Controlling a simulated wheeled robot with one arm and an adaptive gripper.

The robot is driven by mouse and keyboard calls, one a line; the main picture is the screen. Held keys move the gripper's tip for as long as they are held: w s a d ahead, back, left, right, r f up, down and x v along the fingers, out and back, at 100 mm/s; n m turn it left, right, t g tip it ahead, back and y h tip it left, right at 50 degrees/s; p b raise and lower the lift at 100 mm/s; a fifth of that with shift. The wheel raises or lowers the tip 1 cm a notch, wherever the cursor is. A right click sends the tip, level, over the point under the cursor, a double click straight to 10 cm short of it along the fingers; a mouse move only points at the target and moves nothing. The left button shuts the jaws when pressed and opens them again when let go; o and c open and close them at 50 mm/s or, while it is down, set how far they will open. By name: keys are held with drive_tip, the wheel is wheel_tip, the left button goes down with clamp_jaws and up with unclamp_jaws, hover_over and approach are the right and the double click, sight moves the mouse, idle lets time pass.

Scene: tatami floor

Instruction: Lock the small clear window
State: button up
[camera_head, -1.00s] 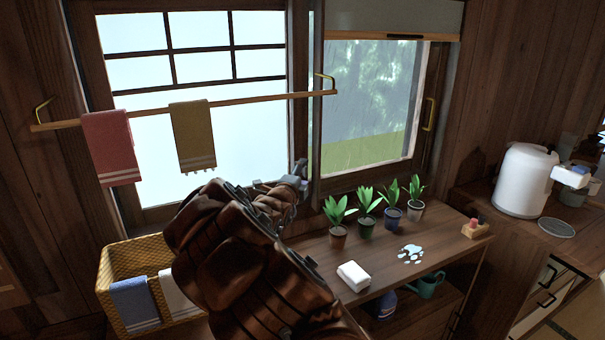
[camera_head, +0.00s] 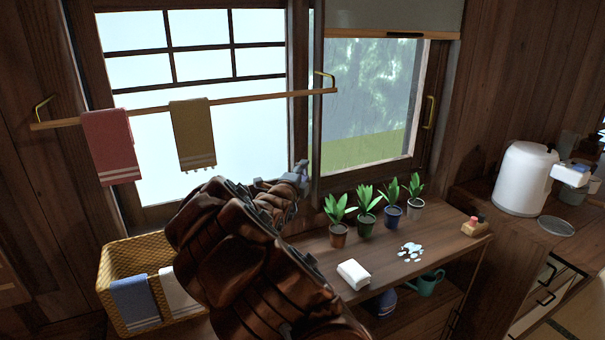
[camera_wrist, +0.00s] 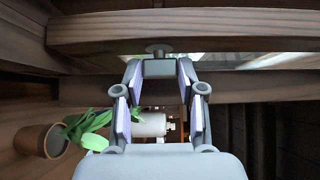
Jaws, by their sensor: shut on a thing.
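The small clear window (camera_head: 350,95) is the right-hand pane, with trees and grass behind it. It stands beside the larger frosted window (camera_head: 190,95), with dark wooden frame between them. My gripper (camera_head: 299,172) is at the low part of that frame, just above the shelf. In the wrist view my gripper (camera_wrist: 159,70) is shut on a small grey metal lock piece (camera_wrist: 159,68), which has a round knob against the wooden frame. My arm hides much of the gripper in the head view, and whether the lock is engaged cannot be told.
Several potted plants (camera_head: 367,205) stand on the shelf (camera_head: 325,250) right of my gripper; one pot (camera_wrist: 40,140) shows close by in the wrist view. A towel bar (camera_head: 255,99) crosses the frosted window.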

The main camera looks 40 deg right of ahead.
drive_tip(key=shift+f+n+h+b, duration=0.3)
drive_tip(key=shift+f+b, duration=0.1)
drive_tip(key=shift+b, duration=0.6)
drive_tip(key=shift+n+t+b, duration=0.3)
drive_tip(key=shift+b, duration=0.65)
drive_tip(key=shift+n+t+h+b, duration=0.3)
drive_tip(key=shift+n+h+b, duration=0.2)
drive_tip(key=shift+b, duration=0.35)
drive_tip(key=shift+r, duration=0.2)
drive_tip(key=o, duration=1.1)
drive_tip(key=shift+o, duration=0.2)
drive_tip(key=v, duration=1.2)
